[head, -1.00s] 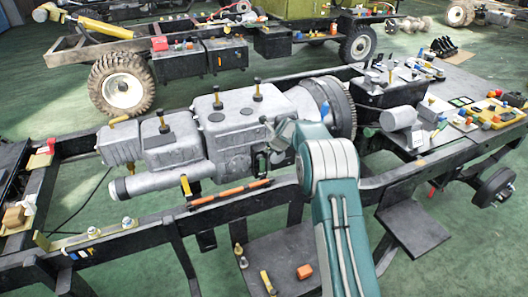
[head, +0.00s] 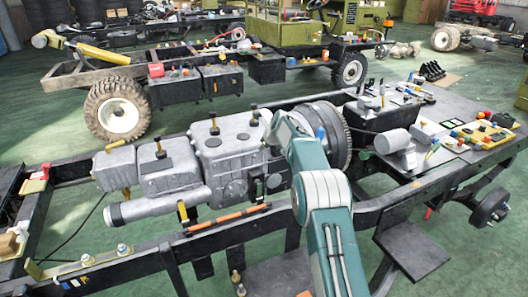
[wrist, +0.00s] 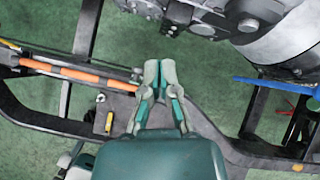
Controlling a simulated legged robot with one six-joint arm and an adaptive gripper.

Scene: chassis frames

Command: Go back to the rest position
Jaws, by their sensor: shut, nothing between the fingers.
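My gripper (wrist: 160,74) shows in the wrist view with its two fingers together and nothing between them. It hangs over the chassis, with the green floor and a dark frame rail below it. In the head view my teal arm (head: 323,190) reaches up in front of the grey engine (head: 225,160). The fingers cannot be made out there. In the wrist view the engine (wrist: 285,35) is at the upper right, apart from the fingertips in the picture.
An orange bar (head: 228,219) lies along the near frame rail (head: 150,255). It also shows in the wrist view (wrist: 80,74). A blue rod (wrist: 275,85) is right of the fingers. A grey deck (head: 470,150) holds loose parts at the right. A second chassis stands behind, across open floor.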

